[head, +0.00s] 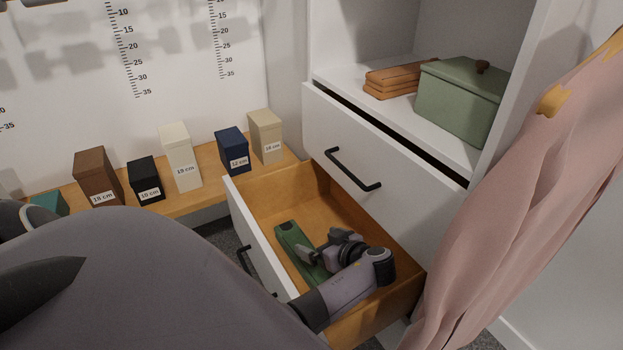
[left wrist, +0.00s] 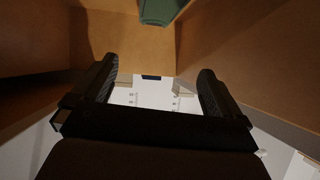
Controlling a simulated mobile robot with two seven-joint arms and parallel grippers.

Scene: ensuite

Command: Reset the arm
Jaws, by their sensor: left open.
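My left arm reaches over the open wooden drawer (head: 285,200). My left gripper (head: 318,256) is inside the drawer space, open, with nothing seen between its fingers. A long green object (head: 292,243) lies on the drawer floor beside the gripper, partly hidden by it. In the left wrist view, both fingers of my left gripper (left wrist: 155,88) are spread apart. The green object (left wrist: 160,10) shows at the top edge there, beyond the fingertips. I cannot tell whether gripper and object touch. My right gripper is not in view.
A green lidded box (head: 460,100) and orange-brown stacked pieces (head: 392,82) sit on the shelf above. Several labelled boxes stand on a wooden ledge (head: 205,195). Pink cloth (head: 530,190) hangs at right.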

